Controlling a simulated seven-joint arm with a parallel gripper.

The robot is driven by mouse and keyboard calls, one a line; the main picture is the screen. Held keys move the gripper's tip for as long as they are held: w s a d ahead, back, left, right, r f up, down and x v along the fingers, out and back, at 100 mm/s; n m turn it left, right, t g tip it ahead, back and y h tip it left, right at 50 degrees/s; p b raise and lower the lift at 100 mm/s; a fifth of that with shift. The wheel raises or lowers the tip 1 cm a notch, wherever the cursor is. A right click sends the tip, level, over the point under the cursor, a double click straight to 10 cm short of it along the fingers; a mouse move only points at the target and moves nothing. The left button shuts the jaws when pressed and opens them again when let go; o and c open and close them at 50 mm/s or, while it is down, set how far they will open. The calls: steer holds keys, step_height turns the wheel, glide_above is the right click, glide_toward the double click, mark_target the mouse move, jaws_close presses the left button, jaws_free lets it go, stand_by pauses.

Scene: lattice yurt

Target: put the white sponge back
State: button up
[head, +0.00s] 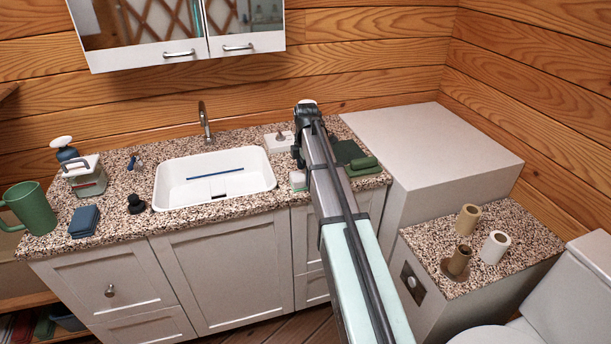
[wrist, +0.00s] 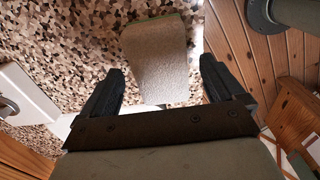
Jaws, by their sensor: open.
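The white sponge (head: 298,181) lies on the speckled countertop, right of the sink and near the front edge. It has a thin green layer at its edge. In the wrist view the sponge (wrist: 158,55) shows between and beyond my open fingers, with its pale face toward the camera. My gripper (wrist: 163,68) is open and empty. In the head view my gripper (head: 299,150) is above the counter just behind the sponge, its fingers partly hidden by my arm. I cannot tell its exact height above the sponge.
A white dish (head: 277,142) sits behind the sponge. The white sink (head: 215,178) lies left, a green cloth (head: 350,154) right.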

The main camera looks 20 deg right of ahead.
step_height(320, 180, up, 10)
stand_by(0.5)
steer(key=s+a+f+m, duration=0.3)
steer(key=s+f+m, duration=0.1)
steer(key=s+f, duration=0.85)
steer(key=s+a+f+m+g, duration=0.1)
steer(key=s+f+m, duration=0.1)
steer(key=s+f, duration=0.55)
steer(key=s+a+f+m+g, duration=0.1)
steer(key=s+a+f+m, duration=0.2)
steer(key=f, duration=0.8)
steer(key=s+f+m+g, duration=0.2)
steer(key=s+f, duration=0.4)
steer(key=f, duration=0.3)
steer(key=s+a+f+m+g, duration=0.1)
steer(key=s+f+m, duration=0.1)
steer(key=s+f, duration=0.3)
steer(key=s+a+f+m+g, duration=0.1)
steer(key=s+f, duration=0.5)
steer(key=s, duration=0.6)
steer(key=s+a+f+m, duration=0.1)
steer(key=s+f+m, duration=0.2)
steer(key=s+f, duration=0.2)
steer(key=s, duration=0.3)
steer(key=shift+s+f+m+g, duration=0.25)
steer(key=shift+f+m+g, duration=0.05)
steer(key=shift+m+g, duration=0.1)
